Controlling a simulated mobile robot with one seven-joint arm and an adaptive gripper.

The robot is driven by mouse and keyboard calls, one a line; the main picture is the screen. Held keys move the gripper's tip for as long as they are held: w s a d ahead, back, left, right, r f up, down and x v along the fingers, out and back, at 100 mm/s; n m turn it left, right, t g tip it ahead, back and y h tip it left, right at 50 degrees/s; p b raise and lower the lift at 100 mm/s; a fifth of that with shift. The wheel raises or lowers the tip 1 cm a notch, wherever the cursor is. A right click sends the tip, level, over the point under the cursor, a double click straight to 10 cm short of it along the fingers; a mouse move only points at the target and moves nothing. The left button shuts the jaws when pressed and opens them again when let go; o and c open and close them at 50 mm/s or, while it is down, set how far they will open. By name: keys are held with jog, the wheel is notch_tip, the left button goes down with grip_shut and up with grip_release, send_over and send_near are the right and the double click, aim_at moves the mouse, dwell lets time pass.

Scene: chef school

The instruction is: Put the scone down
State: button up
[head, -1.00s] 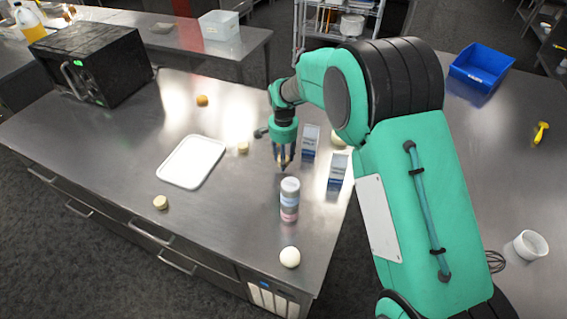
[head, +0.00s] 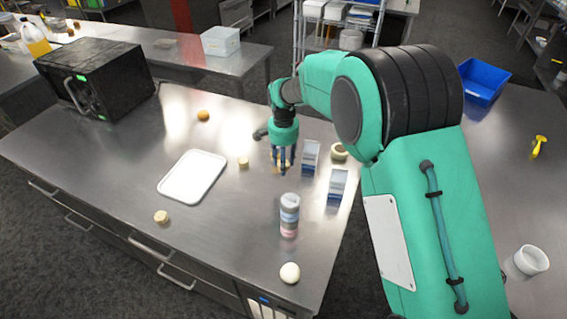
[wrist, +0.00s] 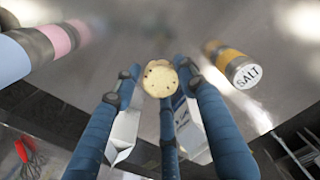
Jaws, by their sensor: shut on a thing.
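My gripper (head: 282,166) is shut on a scone (wrist: 160,80). In the wrist view the scone is pale and round with dark specks, held at the tips of the blue fingers. In the head view the fingers mostly hide it. The gripper points down over the steel counter (head: 120,170), right of a white tray (head: 192,177) and left of two blue-and-white cartons. I cannot tell whether the scone touches the counter.
Cartons (head: 310,155) (head: 337,185) stand right of the gripper. Small round items (head: 243,162) (head: 161,216) (head: 203,115) lie around the tray. A salt container (wrist: 243,70) shows in the wrist view.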

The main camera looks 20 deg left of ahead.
jog(key=shift+n, duration=0.8)
jog(key=s+a+f+p, duration=0.1)
jog(key=s+a+p, duration=0.1)
jog(key=s+a, duration=0.4)
jog(key=s+a+f+p, duration=0.1)
jog(key=s+a+p, duration=0.2)
jog(key=s+a, duration=0.3)
jog(key=s+a+f+p, duration=0.1)
jog(key=s+a+p, duration=0.2)
jog(key=s+a, duration=0.3)
jog(key=shift+a+f, duration=0.35)
jog(key=shift+a, duration=0.1)
send_over(203, 175)
jog(key=shift+a+f, duration=0.1)
jog(key=shift+f, duration=0.6)
jog(key=shift+f, duration=0.1)
jog(key=shift+f, duration=1.7)
jog(key=shift+f, duration=0.1)
